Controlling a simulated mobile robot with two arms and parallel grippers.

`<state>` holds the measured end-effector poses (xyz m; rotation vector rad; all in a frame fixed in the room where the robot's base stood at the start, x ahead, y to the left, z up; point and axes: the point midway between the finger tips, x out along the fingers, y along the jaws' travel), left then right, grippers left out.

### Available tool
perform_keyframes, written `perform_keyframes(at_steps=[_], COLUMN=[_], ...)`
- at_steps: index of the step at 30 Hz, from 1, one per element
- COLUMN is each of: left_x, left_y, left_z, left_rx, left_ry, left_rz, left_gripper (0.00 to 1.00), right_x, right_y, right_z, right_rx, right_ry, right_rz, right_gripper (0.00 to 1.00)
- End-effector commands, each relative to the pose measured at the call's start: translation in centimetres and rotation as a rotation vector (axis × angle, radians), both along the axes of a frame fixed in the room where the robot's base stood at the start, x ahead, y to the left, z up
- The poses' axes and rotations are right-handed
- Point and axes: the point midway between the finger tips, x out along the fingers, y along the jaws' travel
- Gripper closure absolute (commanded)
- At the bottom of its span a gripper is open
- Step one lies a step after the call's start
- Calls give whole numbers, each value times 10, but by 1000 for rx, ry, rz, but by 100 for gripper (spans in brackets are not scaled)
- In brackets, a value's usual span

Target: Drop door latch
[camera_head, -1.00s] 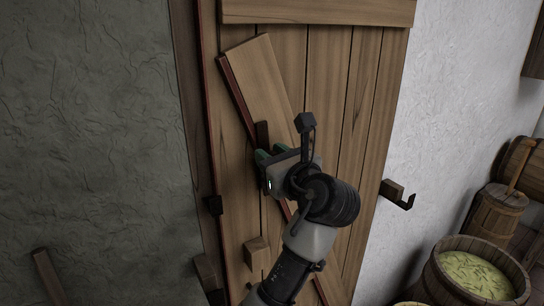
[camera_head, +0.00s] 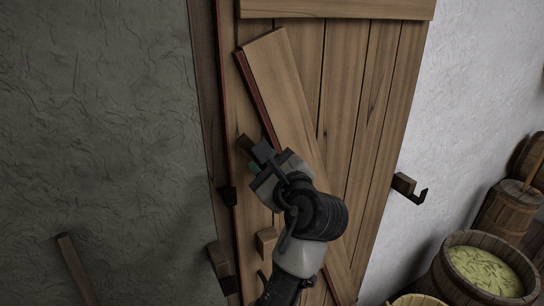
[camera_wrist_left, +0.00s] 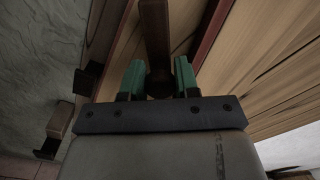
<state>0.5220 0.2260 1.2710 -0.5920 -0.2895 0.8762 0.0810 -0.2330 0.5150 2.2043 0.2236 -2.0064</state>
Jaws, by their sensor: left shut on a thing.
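The wooden plank door (camera_head: 340,110) fills the middle of the head view and has a diagonal brace. The door latch (camera_head: 245,143) is a short dark wooden bar at the door's left side. Its end shows past my gripper, tilted up and to the left. My left gripper (camera_head: 257,166) is shut on the latch, with its wrist hiding the rest of the bar. In the left wrist view the latch (camera_wrist_left: 155,35) runs between the two green fingers (camera_wrist_left: 158,80). My right gripper is not in view.
A black bracket (camera_head: 227,196) and a wooden block with a dark catch (camera_head: 219,260) sit on the frame at left. Another wooden block (camera_head: 266,242) is on the door below my gripper. A hook (camera_head: 408,187) juts from the right wall. Barrels (camera_head: 480,270) stand at lower right.

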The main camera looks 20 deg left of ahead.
Motion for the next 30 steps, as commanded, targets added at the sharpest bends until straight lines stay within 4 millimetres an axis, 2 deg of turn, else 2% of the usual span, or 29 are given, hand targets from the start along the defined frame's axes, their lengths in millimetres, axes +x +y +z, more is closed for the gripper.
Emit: perform_keyframes(at_steps=[20, 21, 25, 30], left_x=[-4, -4, -4, -4], left_y=[3, 3, 3, 3], left_z=[-4, -4, -4, -4], left_rx=[-45, -44, -44, -44], left_ry=[-58, -58, -57, -57], left_rz=[1, 1, 1, 0], left_gripper=[100, 65, 45, 45], right_x=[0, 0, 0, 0], right_y=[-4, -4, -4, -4], right_z=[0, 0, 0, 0], right_rx=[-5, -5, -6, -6], right_ry=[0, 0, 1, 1], right_rz=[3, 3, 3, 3], right_gripper=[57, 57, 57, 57])
